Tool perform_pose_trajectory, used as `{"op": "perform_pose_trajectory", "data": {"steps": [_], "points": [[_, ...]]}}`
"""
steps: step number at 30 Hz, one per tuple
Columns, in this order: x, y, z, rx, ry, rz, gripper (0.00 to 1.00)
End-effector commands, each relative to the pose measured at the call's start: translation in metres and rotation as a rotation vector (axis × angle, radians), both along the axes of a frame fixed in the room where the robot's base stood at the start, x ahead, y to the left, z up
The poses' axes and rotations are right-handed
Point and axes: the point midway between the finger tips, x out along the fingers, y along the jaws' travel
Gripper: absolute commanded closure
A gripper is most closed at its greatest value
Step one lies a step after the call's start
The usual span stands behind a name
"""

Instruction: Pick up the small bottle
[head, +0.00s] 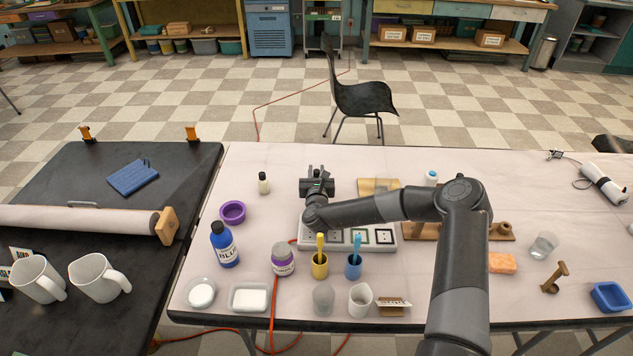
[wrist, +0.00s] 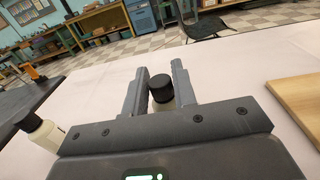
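A small pale bottle with a black cap (head: 263,183) stands upright on the white-covered table in the head view. In the wrist view a white bottle (wrist: 44,134) is at the left, outside my fingers. Another black-capped bottle (wrist: 161,88) shows in the wrist view between my two fingers; its lower body is hidden behind my gripper's palm. My gripper (head: 318,172) is right of the first bottle in the head view and covers the second one there. In the wrist view my gripper (wrist: 161,72) has its fingers apart on either side of the cap; contact is not clear.
A grey panel (head: 345,240) lies under my arm. A purple bowl (head: 233,212), a blue bottle (head: 224,245) and cups stand nearer the front left. A wooden board (wrist: 298,98) is right of my gripper. The table beyond my gripper is clear.

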Motion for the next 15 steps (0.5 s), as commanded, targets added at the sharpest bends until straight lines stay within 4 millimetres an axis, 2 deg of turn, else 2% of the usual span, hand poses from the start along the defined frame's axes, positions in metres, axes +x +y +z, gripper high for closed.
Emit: {"op": "perform_pose_trajectory", "data": {"steps": [1, 9, 15], "points": [[0.0, 0.0, 0.0001, 0.0, 0.0, 0.0, 0.79], [-0.0001, 0.0001, 0.0002, 0.0, 0.0, 0.0, 1.0], [-0.0001, 0.0001, 0.0004, 0.0, 0.0, 0.0, 1.0]]}}
